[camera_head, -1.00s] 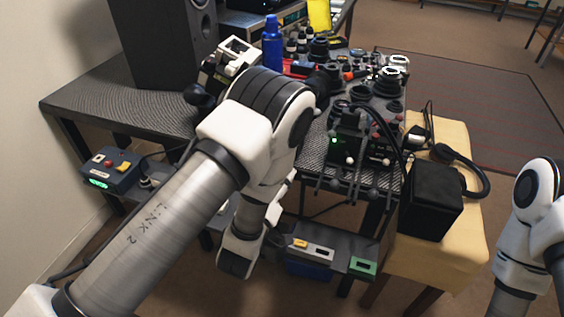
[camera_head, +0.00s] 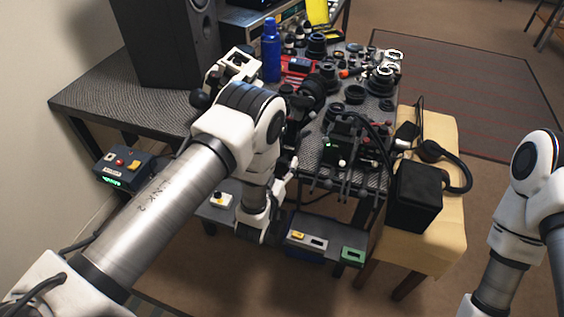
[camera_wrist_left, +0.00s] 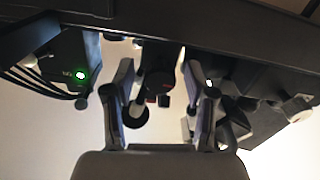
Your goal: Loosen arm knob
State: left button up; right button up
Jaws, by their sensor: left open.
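My left gripper (camera_wrist_left: 160,75) is open in the left wrist view, one finger on each side. Between and beyond the fingers hangs a dark part with a rounded end and small red marks (camera_wrist_left: 158,88). A dark round knob (camera_wrist_left: 134,117) shows beside the left finger. I cannot tell which piece is the arm knob, or whether a finger touches it. In the head view my left arm reaches the front edge of the bench, and its gripper is mostly hidden among dark parts. The black unit with a green light (camera_head: 338,142) also shows in the left wrist view (camera_wrist_left: 72,68).
The bench (camera_head: 120,98) holds a black speaker (camera_head: 168,40), a blue bottle (camera_head: 271,50) and several lens parts. A control box (camera_head: 124,168) with coloured buttons is at lower left. A black box (camera_head: 415,195) and headphones (camera_head: 452,165) rest on a tan stool (camera_head: 435,235).

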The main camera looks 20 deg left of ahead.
pick_arm(q)
grip_shut()
jog(key=shift+n, duration=0.8)
grip_release()
